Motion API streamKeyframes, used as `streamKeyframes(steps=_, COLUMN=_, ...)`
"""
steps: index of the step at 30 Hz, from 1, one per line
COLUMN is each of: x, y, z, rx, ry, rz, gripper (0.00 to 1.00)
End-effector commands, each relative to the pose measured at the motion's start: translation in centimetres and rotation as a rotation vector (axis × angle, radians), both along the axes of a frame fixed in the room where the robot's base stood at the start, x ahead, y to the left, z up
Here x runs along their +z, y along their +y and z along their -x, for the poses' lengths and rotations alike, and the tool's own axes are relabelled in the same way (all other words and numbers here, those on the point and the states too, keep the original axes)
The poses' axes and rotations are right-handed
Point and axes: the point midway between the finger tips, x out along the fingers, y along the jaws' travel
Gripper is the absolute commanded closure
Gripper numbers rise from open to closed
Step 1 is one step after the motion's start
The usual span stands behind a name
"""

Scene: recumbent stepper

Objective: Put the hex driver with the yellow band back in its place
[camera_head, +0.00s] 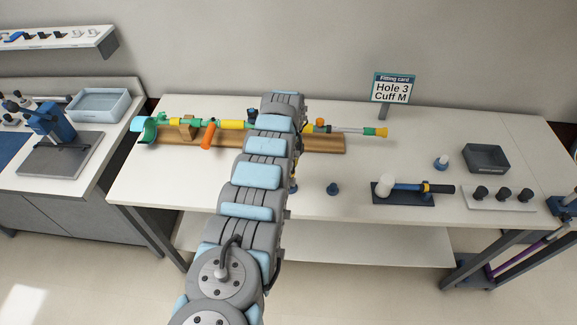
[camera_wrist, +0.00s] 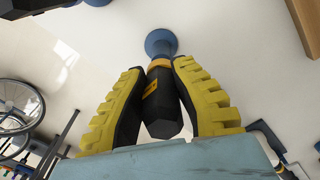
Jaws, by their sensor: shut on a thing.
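In the wrist view the hex driver (camera_wrist: 163,103) has a black faceted handle, with a yellow-orange band (camera_wrist: 158,64) near its far end. My gripper (camera_wrist: 160,88) is shut on this handle, with a yellow ribbed finger on each side. Beyond the band, the driver's end lines up with a round blue stand (camera_wrist: 161,43) on the white table. I cannot tell whether it is seated in the stand or just above it. In the head view my arm hides most of the gripper; a small yellow-and-dark part (camera_head: 293,183) shows at its right edge.
A long crutch-like assembly lies on a wooden board (camera_head: 325,143) behind my arm.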

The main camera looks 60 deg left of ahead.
Motion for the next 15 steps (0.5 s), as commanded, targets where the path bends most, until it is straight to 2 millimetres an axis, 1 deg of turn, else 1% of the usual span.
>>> streamKeyframes(steps=13, x=-1.6, y=0.0, z=0.0, rx=0.0, ry=0.0, rz=0.0, gripper=1.0)
streamKeyframes(steps=14, x=-1.4, y=0.0, z=0.0, rx=0.0, ry=0.0, rz=0.0, gripper=0.66)
streamKeyframes(steps=15, x=-1.4, y=0.0, z=0.0, rx=0.0, ry=0.0, rz=0.0, gripper=0.55)
